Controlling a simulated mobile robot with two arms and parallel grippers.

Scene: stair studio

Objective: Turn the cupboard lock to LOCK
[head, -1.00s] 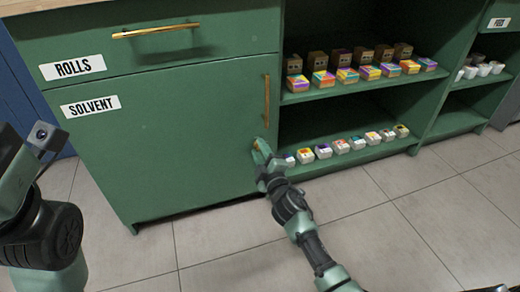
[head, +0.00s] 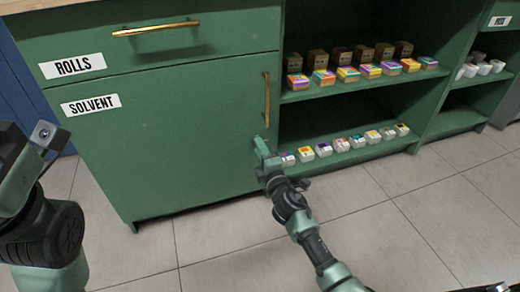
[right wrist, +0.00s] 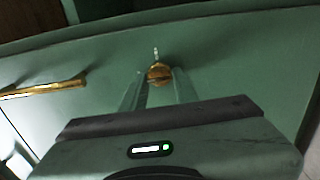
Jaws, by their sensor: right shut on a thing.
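The cupboard door (head: 170,150) is green, labelled SOLVENT, and looks closed. The lock's brass knob (right wrist: 159,74) is low on the door near its handle-side edge. My right gripper (head: 262,147) is at this spot, and in the right wrist view its two fingers are on either side of the knob, shut on it. A small pale mark shows on the door just beyond the knob; no lock lettering is readable. The gripper hides the knob in the head view. My left gripper (head: 38,145) is at the left edge, away from the door; its jaws are unclear.
A brass vertical handle (head: 267,100) is above my right gripper. The ROLLS drawer (head: 150,50) is above the door. Open shelves (head: 350,155) with rows of small boxes and pots are just to the right. The tiled floor in front is clear.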

